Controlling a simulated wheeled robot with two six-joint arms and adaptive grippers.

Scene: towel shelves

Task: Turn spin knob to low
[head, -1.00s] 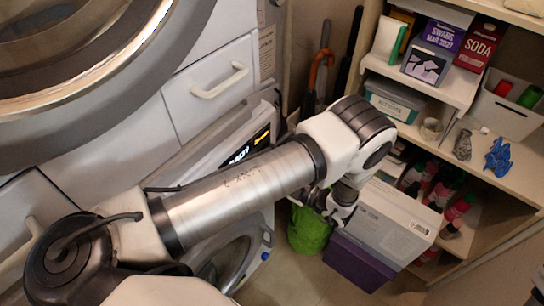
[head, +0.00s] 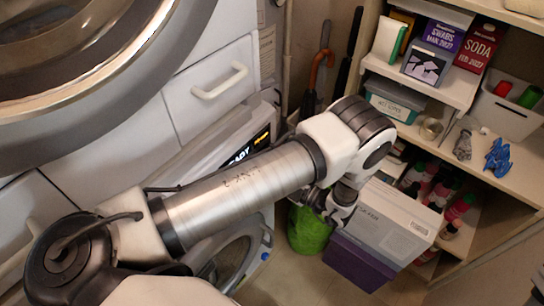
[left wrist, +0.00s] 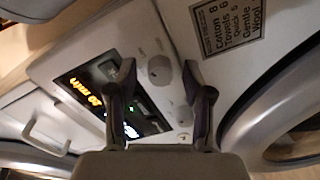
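The washer's control panel (left wrist: 85,65) shows in the left wrist view, with a lit display (left wrist: 85,92) on its left. A round pale knob (left wrist: 160,70) sits on the panel, and a smaller round control (left wrist: 184,138) lies lower down. My left gripper (left wrist: 158,72) is open, with its dark fingertips appearing on either side of the larger knob. I cannot tell how close they are to the panel. In the head view, my left arm hides most of the panel, including the knobs; the display (head: 248,148) shows above it. My right gripper is not in view.
A printed programme label (left wrist: 228,28) is beside the panel. In the head view, a large round door (head: 90,60) is at upper left. A shelf unit (head: 515,180) with boxes and bottles stands at right.

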